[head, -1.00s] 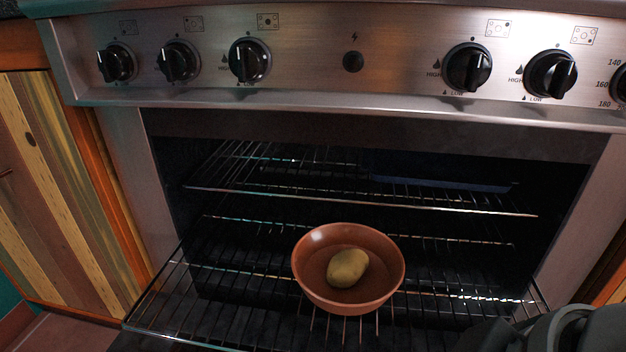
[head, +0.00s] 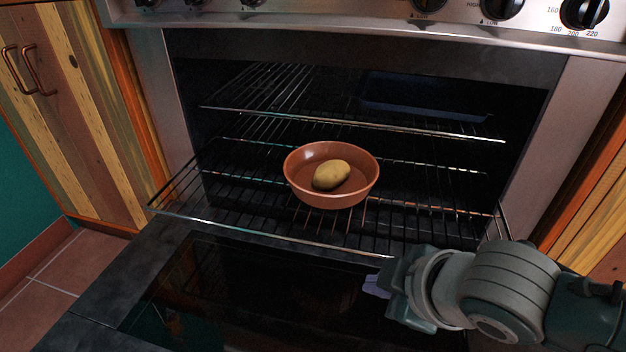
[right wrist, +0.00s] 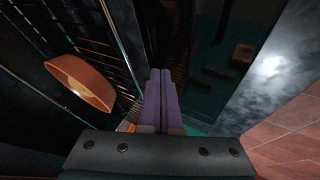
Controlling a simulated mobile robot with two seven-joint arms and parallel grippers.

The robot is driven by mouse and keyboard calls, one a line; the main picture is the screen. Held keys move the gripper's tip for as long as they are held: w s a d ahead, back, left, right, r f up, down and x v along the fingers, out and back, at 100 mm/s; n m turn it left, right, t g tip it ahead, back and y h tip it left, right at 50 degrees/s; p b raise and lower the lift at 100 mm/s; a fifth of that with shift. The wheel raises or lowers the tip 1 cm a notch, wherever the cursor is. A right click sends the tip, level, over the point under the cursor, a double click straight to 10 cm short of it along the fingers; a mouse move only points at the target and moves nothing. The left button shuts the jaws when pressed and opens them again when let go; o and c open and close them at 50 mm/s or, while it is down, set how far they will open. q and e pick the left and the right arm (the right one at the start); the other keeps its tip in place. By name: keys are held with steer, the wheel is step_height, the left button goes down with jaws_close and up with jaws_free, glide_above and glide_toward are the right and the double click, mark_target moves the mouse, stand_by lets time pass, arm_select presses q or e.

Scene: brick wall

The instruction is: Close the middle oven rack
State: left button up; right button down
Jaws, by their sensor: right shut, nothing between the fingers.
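The oven rack (head: 270,229) is pulled out toward me, its front bar over the open oven door. A brown bowl (head: 360,192) with a potato (head: 331,175) in it stands on this rack. In the right wrist view the bowl (right wrist: 84,88) shows at the left. My right gripper (head: 372,286) is shut and empty, in front of the rack's front bar at its right part and over the door; its purple fingers (right wrist: 161,98) are together in the right wrist view. I cannot tell that it touches the rack. My left gripper is not in view.
The oven door (head: 240,290) is folded down flat below the rack. A higher rack (head: 350,120) is inside the oven, with a dark blue tray (head: 425,98) on it. Wooden cabinets (head: 75,130) stand at both sides of the oven.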

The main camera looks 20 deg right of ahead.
arm_select(q)
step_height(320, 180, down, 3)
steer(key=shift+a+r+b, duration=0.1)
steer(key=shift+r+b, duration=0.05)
steer(key=shift+b, duration=0.6)
arm_select(e)
steer(key=w+d, duration=0.1)
steer(key=w, duration=0.1)
steer(key=w+d, duration=0.1)
steer(key=shift+w+d+f, duration=0.1)
steer(key=shift+w+f, duration=0.1)
steer(key=shift+w, duration=0.15)
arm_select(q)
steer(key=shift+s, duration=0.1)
